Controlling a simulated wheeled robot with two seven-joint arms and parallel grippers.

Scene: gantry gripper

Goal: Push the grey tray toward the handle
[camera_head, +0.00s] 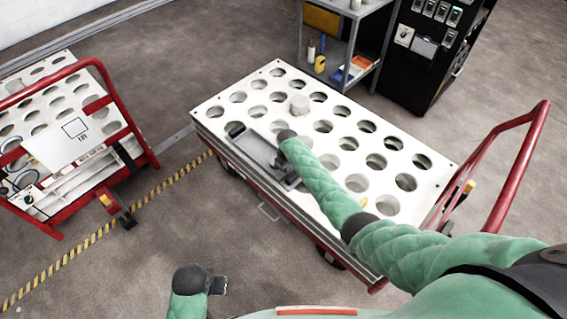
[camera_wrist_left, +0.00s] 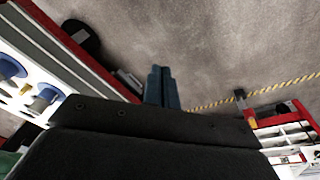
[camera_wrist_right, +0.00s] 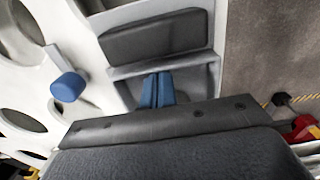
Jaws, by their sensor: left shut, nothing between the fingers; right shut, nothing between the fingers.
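The grey tray (camera_head: 258,148) lies along the near-left edge of the white perforated top (camera_head: 335,140) of the red trolley. The red handle (camera_head: 530,140) rises at the trolley's right end. My right arm reaches over the top, and its wrist partly hides the tray. In the right wrist view, the right gripper (camera_wrist_right: 157,90) is shut and empty, its fingertips over the grey tray (camera_wrist_right: 205,75); contact cannot be told. My left gripper (camera_wrist_left: 162,88) is shut and empty over the floor beside the trolley, away from the tray.
A short pale cylinder (camera_head: 299,104) stands on the trolley top. A second red trolley (camera_head: 70,140) stands at the left, beyond a yellow-black floor strip (camera_head: 165,185). A grey shelf cart (camera_head: 345,45) and a black cabinet (camera_head: 432,50) stand behind. Floor in front is open.

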